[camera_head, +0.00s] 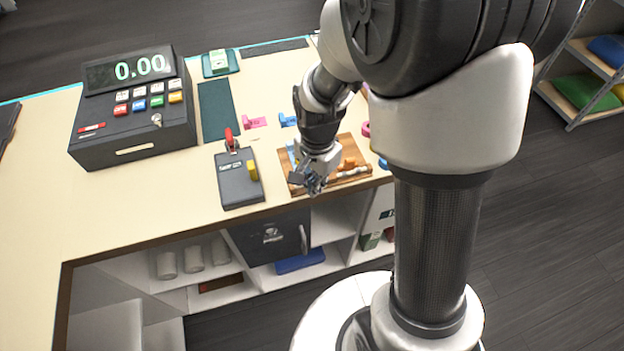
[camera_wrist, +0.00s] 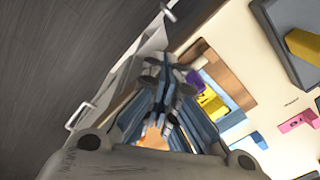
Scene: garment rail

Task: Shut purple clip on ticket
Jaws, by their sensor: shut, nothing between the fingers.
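A small purple piece (camera_wrist: 194,78), which looks like the purple clip, shows in the wrist view just right of my fingers, partly covered by them. It lies at the wooden board (camera_wrist: 232,77), next to a yellow piece (camera_wrist: 211,104). My gripper (camera_head: 309,184) is shut and empty, above the near left part of the board in the head view; it also fills the middle of the wrist view (camera_wrist: 166,85). In the head view the purple clip is hidden by my gripper. I cannot pick out the ticket for certain, nor tell whether the clip is open or shut.
A dark device (camera_head: 238,184) with a red handle and a yellow part stands left of my gripper. Pink (camera_head: 254,122) and blue (camera_head: 287,120) pieces lie behind the board. An orange piece (camera_head: 349,163) stands on it. A cash register (camera_head: 135,110) stands at the left.

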